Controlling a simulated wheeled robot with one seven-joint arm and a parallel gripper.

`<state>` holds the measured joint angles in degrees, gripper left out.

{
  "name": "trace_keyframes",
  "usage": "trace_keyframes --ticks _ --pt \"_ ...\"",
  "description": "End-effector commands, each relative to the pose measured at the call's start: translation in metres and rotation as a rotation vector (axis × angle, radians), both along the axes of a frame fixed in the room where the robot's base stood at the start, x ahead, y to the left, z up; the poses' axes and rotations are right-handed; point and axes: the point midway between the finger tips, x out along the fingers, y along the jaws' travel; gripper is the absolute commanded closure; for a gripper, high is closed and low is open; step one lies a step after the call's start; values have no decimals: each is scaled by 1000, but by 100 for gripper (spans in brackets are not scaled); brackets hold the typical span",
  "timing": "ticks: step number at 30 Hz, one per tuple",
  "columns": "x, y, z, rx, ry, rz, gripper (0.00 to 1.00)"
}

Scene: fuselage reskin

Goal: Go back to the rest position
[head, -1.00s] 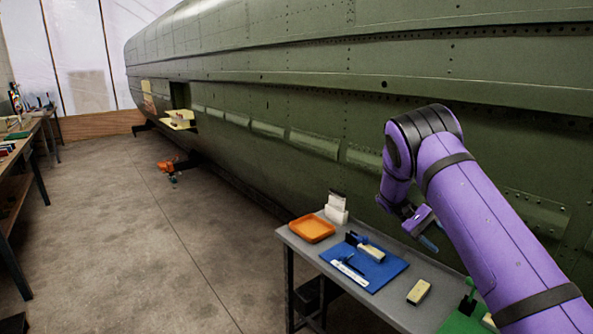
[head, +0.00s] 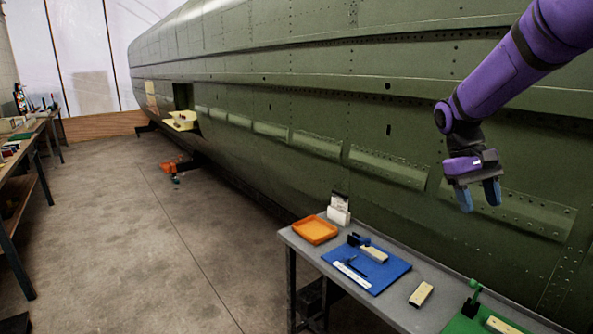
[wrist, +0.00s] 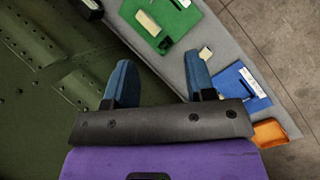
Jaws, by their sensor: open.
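My gripper (head: 479,196) hangs at the end of my purple arm, at the right of the head view. It is in the air in front of the green fuselage side and above the grey table. Its two blue fingers point down and stand apart with nothing between them. The wrist view also shows the open, empty gripper (wrist: 161,85), with the table below it and the fuselage (wrist: 35,90) to the left. In the head view the fuselage (head: 300,100) runs from the right to the far left.
The grey table (head: 395,312) holds an orange tray (head: 315,230), a blue mat (head: 385,276) with tools, a cream block (head: 421,294) and a green mat (head: 463,325). A workbench (head: 30,140) stands at the far left. The floor (head: 150,230) between is largely clear.

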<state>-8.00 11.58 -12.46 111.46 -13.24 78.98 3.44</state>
Motion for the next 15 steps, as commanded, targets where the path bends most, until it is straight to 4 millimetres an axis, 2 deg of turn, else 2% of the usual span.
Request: trace_keyframes --ticks 1,6,15 --pt "-11 2 9 18 -35 3 50" --pt "-43 10 31 75 -150 16 50" --pt "-102 28 59 156 -354 42 50"
